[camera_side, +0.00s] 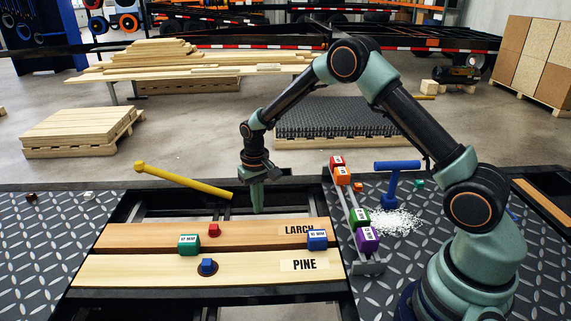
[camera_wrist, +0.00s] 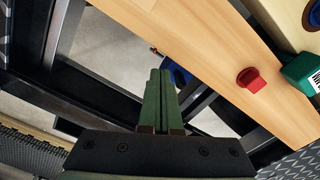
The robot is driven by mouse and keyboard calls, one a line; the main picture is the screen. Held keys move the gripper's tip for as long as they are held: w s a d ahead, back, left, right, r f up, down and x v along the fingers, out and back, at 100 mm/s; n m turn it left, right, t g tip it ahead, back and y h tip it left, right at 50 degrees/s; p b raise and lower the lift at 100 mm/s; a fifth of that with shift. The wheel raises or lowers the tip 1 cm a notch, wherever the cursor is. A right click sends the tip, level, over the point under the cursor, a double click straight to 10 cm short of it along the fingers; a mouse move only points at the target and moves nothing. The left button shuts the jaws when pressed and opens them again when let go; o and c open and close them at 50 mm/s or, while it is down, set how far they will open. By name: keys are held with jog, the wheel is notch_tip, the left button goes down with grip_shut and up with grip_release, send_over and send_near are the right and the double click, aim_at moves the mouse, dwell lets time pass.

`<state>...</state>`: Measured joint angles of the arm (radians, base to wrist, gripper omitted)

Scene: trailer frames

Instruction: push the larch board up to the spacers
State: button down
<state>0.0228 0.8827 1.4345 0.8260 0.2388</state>
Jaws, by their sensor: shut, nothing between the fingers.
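The larch board (camera_side: 150,236), orange-brown with a LARCH label and a red knob (camera_side: 213,230), lies across the dark frame. It also shows in the wrist view (camera_wrist: 205,50). The paler pine board (camera_side: 130,270) lies in front, with a dark strip between them. A green spacer (camera_side: 189,244) and a blue spacer (camera_side: 317,238) stand at that strip. I cannot tell whether the larch touches them. My gripper (camera_side: 257,208) is shut and empty, pointing down just behind the larch's far edge. In the wrist view, the green fingers (camera_wrist: 158,78) end near that edge; contact is unclear.
A rack (camera_side: 370,267) right of the boards holds red, orange, green and purple blocks. A yellow hammer-like tool (camera_side: 185,180) lies behind left, and a blue one (camera_side: 395,180) stands right. White granules (camera_side: 397,221) lie on the tread plate. Openings show in the frame behind the larch.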

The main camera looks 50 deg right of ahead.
aim_at(259, 221)
jog(key=shift+f, duration=2.1)
jog(key=shift+s+a, duration=0.8)
jog(key=shift+s, duration=0.05)
jog(key=shift+w+d, duration=0.45)
notch_tip(259, 221, up, 7)
dwell(1.0)
